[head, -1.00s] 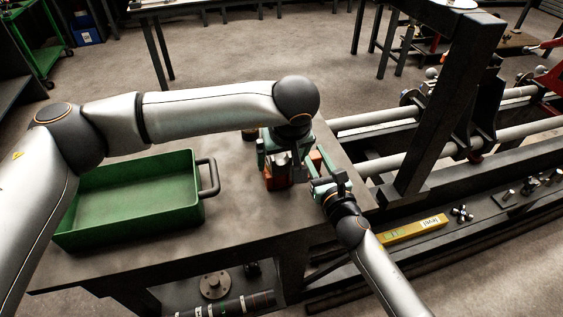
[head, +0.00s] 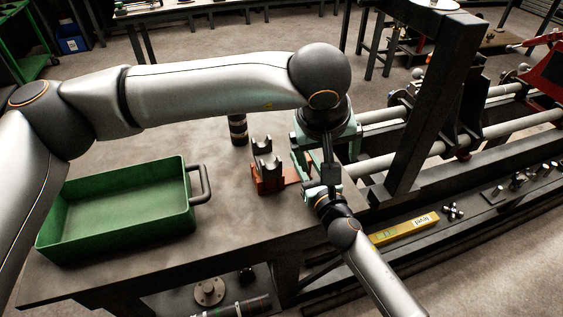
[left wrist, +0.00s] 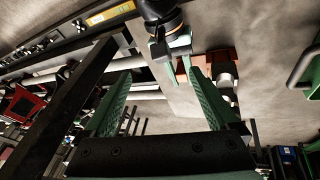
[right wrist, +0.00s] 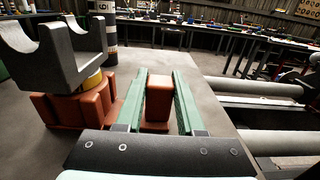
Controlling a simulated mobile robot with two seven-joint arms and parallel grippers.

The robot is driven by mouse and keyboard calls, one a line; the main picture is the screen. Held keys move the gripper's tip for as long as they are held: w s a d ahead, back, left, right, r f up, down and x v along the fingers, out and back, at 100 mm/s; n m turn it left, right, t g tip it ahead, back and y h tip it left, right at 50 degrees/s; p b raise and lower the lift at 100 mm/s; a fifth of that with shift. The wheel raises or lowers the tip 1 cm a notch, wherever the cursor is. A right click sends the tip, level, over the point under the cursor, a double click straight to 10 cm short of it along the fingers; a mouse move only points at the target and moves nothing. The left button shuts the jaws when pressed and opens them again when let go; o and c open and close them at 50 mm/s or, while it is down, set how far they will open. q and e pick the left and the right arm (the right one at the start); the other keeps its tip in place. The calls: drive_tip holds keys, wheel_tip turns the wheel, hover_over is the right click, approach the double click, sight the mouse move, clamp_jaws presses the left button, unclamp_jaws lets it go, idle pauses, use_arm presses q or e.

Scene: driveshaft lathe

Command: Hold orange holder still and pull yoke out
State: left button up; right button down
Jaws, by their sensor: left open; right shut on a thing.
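The orange holder (head: 268,182) stands on the table. The dark grey U-shaped yoke (head: 263,160) sits upright on it. In the right wrist view the yoke (right wrist: 75,60) stands at the left, over a yellow ring and the holder's stepped orange body (right wrist: 75,108). My right gripper (head: 318,190) is shut on the holder's orange end block (right wrist: 158,97), which shows between its fingers. My left gripper (left wrist: 160,78) is open and empty, to the right of the yoke and close to my right gripper. The holder (left wrist: 218,62) also shows beyond its finger in the left wrist view.
A green tray (head: 120,240) with a dark handle lies at the table's left. A dark cylinder (head: 238,130) stands behind the holder. The lathe's black frame (head: 440,100) and pale rods are at the right. A yellow level (head: 405,228) lies in front of them.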

sight(270, 167)
use_arm(q)
drive_tip(key=s+d+r+m+g+h, duration=0.1)
drive_tip(key=s+d+r+g+h, duration=0.15)
drive_tip(key=s+d+h, duration=0.45)
drive_tip(key=s+d+r+g+h, duration=0.25)
drive_tip(key=s+d, duration=0.35)
drive_tip(key=d, duration=0.4)
wheel_tip(270, 167, up, 12)
drive_tip(key=w+d+f+n+t+h, duration=0.1)
drive_tip(key=w+n+t+h, duration=0.15)
drive_tip(key=n+h, duration=0.65)
drive_tip(key=w+a+f+n+t+y, duration=0.2)
drive_tip(key=w+a+n+t+y, duration=0.4)
drive_tip(key=n+t, duration=0.4)
drive_tip(key=w+a+f+n+t+y, duration=0.3)
drive_tip(key=w+a+n+t+y, duration=0.4)
drive_tip(key=n, duration=0.5)
drive_tip(key=s+a+f+n+g+y, duration=0.1)
drive_tip(key=a+f+n+g+y, duration=0.25)
drive_tip(key=a+f+y, duration=0.45)
drive_tip(key=s+a+f+n+g+y, duration=0.15)
drive_tip(key=a+f+n+y, duration=0.3)
drive_tip(key=f, duration=0.55)
drive_tip(key=shift+n+g, duration=0.3)
drive_tip(key=shift+g, duration=0.05)
drive_tip(key=x, duration=1.1)
drive_tip(key=shift+w+a+f, duration=0.15)
drive_tip(key=shift+a+f, duration=0.05)
